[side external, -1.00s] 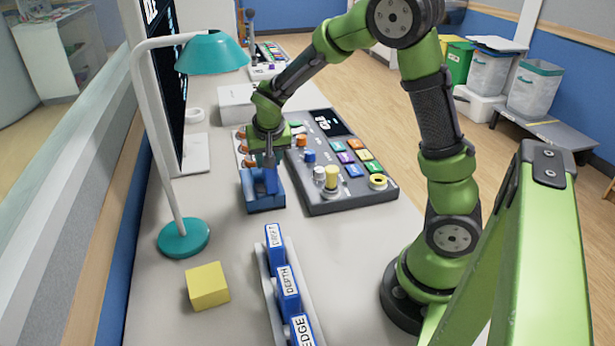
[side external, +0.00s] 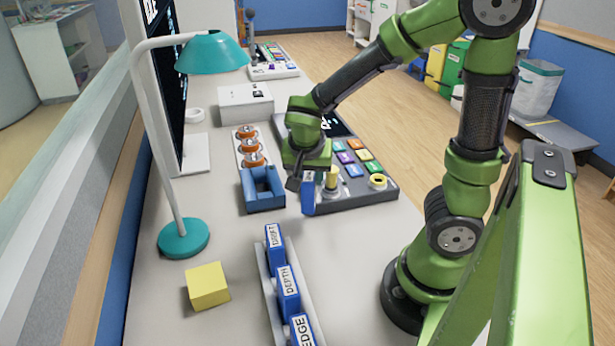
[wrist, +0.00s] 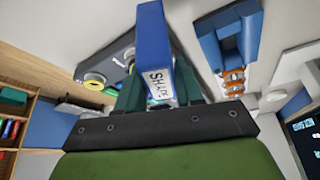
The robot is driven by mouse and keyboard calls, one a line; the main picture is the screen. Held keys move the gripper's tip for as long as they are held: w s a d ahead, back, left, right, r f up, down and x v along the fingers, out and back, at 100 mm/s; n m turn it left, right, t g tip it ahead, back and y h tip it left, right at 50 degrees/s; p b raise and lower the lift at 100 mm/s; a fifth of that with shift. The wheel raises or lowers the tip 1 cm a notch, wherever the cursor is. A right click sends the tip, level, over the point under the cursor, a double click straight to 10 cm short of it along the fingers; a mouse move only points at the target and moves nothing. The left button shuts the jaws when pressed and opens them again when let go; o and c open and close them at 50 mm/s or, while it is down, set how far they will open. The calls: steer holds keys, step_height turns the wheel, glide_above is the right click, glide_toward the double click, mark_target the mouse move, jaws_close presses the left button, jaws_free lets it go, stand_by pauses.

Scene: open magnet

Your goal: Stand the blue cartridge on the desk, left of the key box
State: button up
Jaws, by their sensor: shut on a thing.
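My gripper (side external: 302,182) is shut on the blue cartridge (side external: 308,198), which hangs roughly upright below it. In the wrist view the cartridge (wrist: 152,38) sits between the fingers (wrist: 160,92) and bears a white label reading "SHAPE". The dark grey box with coloured keys (side external: 352,196), which looks like the key box, lies just behind and right of the cartridge. I cannot tell whether the cartridge's lower end touches the desk (side external: 340,250). The blue slotted holder (side external: 262,203) stands empty to the left of the cartridge.
A white rack (side external: 277,310) of several labelled blue cartridges stands in front. A yellow block (side external: 207,286) and a teal lamp (side external: 183,238) are at the left. Orange-topped spools (side external: 250,146) and a white box (side external: 245,104) are behind. Desk right of the rack is clear.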

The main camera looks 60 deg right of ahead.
steer(key=s+a+m+g+y, duration=0.15)
steer(key=s+m+g, duration=0.35)
steer(key=m, duration=0.9)
steer(key=shift+h, duration=0.25)
steer(key=shift+w+a+f, duration=0.15)
steer(key=shift+f, duration=2.3)
steer(key=shift+f, duration=0.6)
steer(key=o, duration=1.2)
steer(key=shift+c, duration=0.2)
steer(key=shift+r, duration=0.1)
